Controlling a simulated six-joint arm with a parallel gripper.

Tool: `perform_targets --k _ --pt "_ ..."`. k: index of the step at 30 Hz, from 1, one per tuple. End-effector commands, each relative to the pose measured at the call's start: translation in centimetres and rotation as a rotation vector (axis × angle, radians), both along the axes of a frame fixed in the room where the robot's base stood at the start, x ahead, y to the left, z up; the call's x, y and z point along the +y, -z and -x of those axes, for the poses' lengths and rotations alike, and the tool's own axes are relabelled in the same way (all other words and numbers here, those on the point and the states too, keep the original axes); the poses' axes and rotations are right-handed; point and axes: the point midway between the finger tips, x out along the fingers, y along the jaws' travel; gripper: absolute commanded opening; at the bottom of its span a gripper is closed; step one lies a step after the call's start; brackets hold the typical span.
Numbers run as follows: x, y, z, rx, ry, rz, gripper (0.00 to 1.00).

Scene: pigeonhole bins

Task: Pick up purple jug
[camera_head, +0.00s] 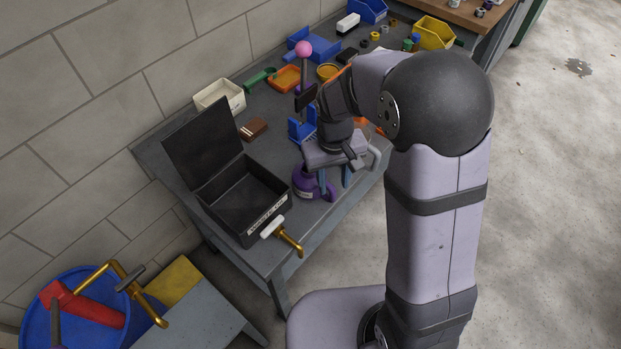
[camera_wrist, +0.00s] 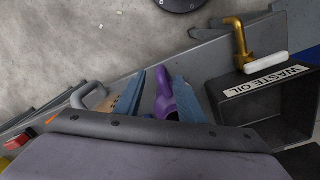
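The purple jug (camera_head: 304,182) stands on the grey workbench, just right of the black bin, and is partly hidden behind my gripper. In the wrist view, a narrow purple part of the jug (camera_wrist: 165,92) shows between the two blue-grey fingers; the gripper body hides the rest. My gripper (camera_head: 334,184) points down over the jug with its fingers apart. In the wrist view the gripper (camera_wrist: 160,80) is open, with a visible gap on the left side of the purple part. I see no firm grip on it.
A black bin (camera_head: 215,207) labelled WASTE OIL, lid raised, stands close left, with a brass tap (camera_head: 289,240) at its front. A blue bin (camera_head: 300,128), brown block (camera_head: 254,128) and white tray (camera_head: 235,97) lie behind. The bench's front edge is near the jug.

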Motion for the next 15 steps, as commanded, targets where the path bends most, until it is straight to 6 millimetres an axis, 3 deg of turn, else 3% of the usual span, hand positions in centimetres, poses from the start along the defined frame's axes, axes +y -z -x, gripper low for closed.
perform_targets --k 5,15 --pt "0.0 0.8 0.0 0.003 0.0 0.001 0.36" --pt "-0.1 4.5 -0.2 0.003 -0.001 0.001 0.36"
